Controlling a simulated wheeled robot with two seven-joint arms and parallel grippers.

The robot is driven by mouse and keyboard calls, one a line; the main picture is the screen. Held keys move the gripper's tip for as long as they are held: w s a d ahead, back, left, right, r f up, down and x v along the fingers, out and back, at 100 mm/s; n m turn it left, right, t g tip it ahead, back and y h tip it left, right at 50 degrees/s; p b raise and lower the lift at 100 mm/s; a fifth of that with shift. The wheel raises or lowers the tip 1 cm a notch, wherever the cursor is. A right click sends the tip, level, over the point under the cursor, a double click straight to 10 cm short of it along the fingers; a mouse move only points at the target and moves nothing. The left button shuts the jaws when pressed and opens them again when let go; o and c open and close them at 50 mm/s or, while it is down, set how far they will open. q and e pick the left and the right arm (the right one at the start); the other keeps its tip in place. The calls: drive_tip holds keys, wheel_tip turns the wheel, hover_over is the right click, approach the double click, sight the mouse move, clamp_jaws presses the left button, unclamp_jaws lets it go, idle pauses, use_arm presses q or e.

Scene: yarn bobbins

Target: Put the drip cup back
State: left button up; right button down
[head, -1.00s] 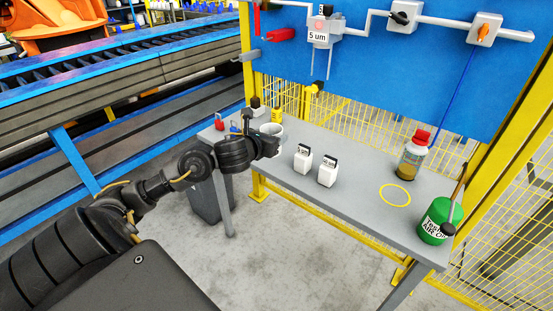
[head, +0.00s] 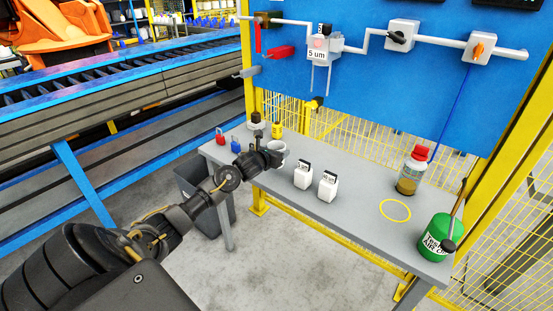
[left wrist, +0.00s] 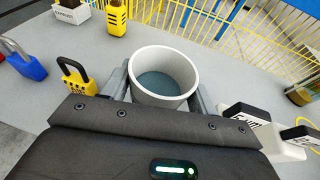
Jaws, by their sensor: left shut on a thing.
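The drip cup is a white, open-topped cup; it shows in the head view (head: 279,148) and large in the left wrist view (left wrist: 164,99). Its inside is dark blue-grey, and I cannot tell whether that is liquid. My left gripper (head: 274,157) is shut on the cup, with a grey finger on either side of it in the left wrist view (left wrist: 160,106). The cup is upright or nearly so, over the left part of the grey table (head: 345,215). I cannot tell whether its base touches the table. My right gripper is not in view.
Two white boxes with black tops (head: 303,177) (head: 327,187) stand right of the cup. A yellow ring (head: 395,203), bottle (head: 412,172) and green container (head: 436,240) are right. A "5 um" filter (head: 318,55) hangs above.

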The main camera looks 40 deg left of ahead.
use_arm(q)
drive_tip(key=shift+w+a+f, duration=0.15)
drive_tip(key=shift+w+f, duration=0.15)
drive_tip(key=shift+f, duration=0.15)
drive_tip(key=shift+f+p, duration=0.45)
drive_tip(key=shift+f, duration=1.05)
drive_tip(key=shift+f, duration=0.15)
drive_tip(key=o, duration=1.1)
drive_tip(key=shift+c, duration=0.2)
drive_tip(key=shift+r, duration=0.3)
drive_tip(key=b+v, duration=0.1)
drive_tip(key=v, duration=1.1)
